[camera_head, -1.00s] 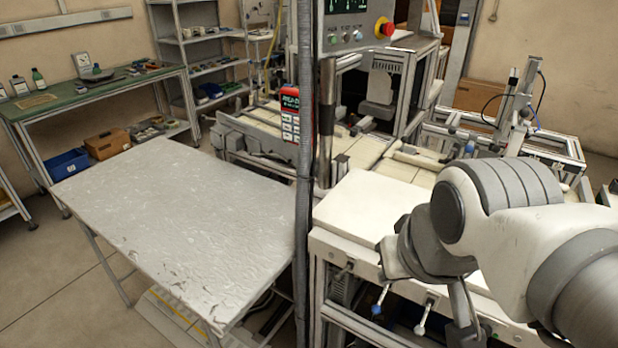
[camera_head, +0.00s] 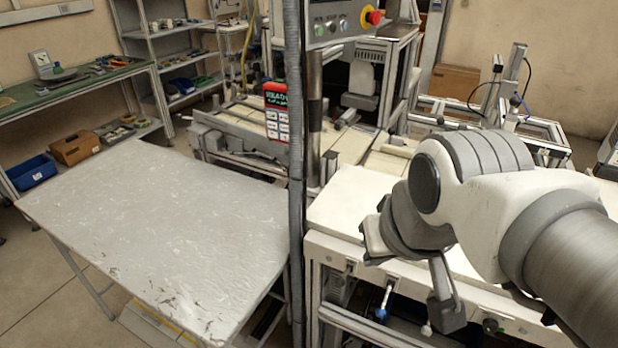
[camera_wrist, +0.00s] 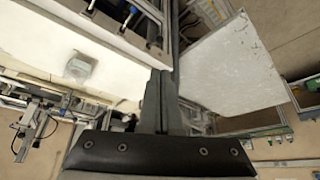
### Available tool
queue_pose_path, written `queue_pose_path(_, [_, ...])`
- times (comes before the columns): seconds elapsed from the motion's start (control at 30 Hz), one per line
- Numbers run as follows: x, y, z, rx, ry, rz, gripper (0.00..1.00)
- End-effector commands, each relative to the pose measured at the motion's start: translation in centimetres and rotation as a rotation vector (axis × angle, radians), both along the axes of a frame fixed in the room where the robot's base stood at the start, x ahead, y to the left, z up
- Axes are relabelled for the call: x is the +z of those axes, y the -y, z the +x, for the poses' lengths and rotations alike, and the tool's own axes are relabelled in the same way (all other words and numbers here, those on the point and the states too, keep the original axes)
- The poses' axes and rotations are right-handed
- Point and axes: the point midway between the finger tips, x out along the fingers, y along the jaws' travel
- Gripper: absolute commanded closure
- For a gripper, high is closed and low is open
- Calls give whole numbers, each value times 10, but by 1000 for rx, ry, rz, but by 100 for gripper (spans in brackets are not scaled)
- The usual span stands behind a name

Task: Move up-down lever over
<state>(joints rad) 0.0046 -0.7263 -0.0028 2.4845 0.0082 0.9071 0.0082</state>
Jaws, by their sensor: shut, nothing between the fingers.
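Two small levers hang from the front panel of the white-topped bench (camera_head: 338,212). One has a blue tip (camera_head: 381,312). The other has a white tip (camera_head: 426,330) and is partly hidden behind my gripper. I cannot tell which is the up-down lever. Both slant downward. My gripper (camera_head: 446,316) is shut and empty, in front of the panel and just right of the white tip. In the wrist view, the closed fingers (camera_wrist: 159,78) are beside the panel, and a pale lever (camera_wrist: 130,14) shows above and left of them. Contact cannot be made out.
A dark upright post (camera_head: 296,150) stands left of the bench. A grey table (camera_head: 150,220) lies beyond it. A control box with a red button (camera_head: 374,17) is above. A dark knob (camera_head: 490,326) sits on the panel to the right. A frame machine (camera_head: 510,95) stands behind.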

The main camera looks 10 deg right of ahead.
Motion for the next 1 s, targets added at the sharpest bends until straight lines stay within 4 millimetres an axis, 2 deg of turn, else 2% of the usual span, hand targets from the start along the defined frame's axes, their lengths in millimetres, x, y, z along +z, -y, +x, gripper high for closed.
queue_pose_path(0.27, [-11, 8, 42, -168, -180, 130, 100])
queue_pose_path(0.6, [-48, 30, 109, -438, -428, 304, 100])
queue_pose_path(0.8, [-67, 40, 130, -530, -509, 355, 100])
queue_pose_path(1.0, [-72, 42, 135, -556, -530, 370, 100])
